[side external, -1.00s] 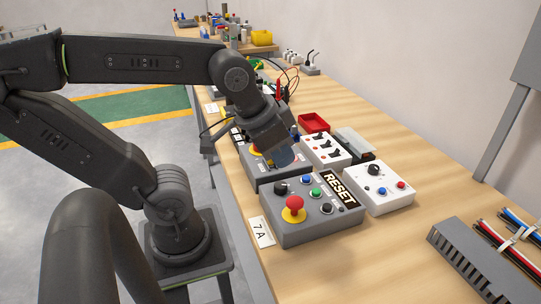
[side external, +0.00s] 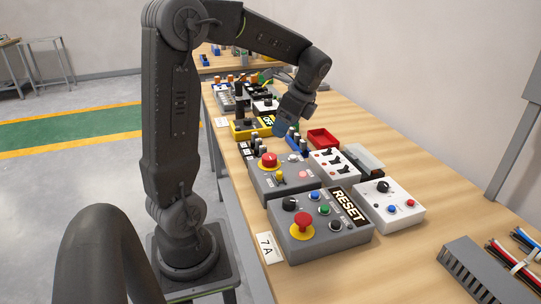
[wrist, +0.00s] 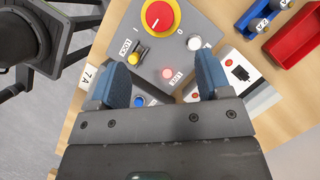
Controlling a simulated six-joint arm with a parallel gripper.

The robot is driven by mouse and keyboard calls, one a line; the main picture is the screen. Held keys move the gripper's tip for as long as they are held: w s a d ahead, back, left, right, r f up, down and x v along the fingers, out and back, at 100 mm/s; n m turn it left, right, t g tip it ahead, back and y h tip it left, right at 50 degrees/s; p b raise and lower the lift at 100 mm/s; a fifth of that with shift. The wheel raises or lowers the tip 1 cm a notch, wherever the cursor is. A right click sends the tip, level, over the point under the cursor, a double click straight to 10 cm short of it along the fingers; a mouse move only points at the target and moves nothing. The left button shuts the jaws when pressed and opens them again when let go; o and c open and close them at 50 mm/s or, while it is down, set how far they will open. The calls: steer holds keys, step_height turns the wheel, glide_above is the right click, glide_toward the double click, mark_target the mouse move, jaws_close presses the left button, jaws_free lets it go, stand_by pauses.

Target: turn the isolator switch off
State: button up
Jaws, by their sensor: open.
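A red rotary switch on a yellow round plate (side external: 269,160), which I take to be the isolator switch, sits on a grey control box (side external: 258,184). In the wrist view the red knob (wrist: 160,17) is near the top, with marks that look like 1 and 0 beside it. A pale line shows on the knob; I cannot tell surely which mark it points at. My gripper (wrist: 162,76) is open and empty, its blue fingers apart over the box face, not touching the knob. In the side view my gripper (side external: 284,126) is beyond the box, above the bench.
A RESET box (side external: 322,235) with a red mushroom button stands in front. A white toggle box (side external: 334,166) and red tray (side external: 322,138) are right.

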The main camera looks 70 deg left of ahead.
mark_target(270, 156)
steer(key=x, duration=1.2)
steer(key=shift+c, duration=0.5)
steer(key=shift+r, duration=0.1)
steer(key=c, duration=0.8)
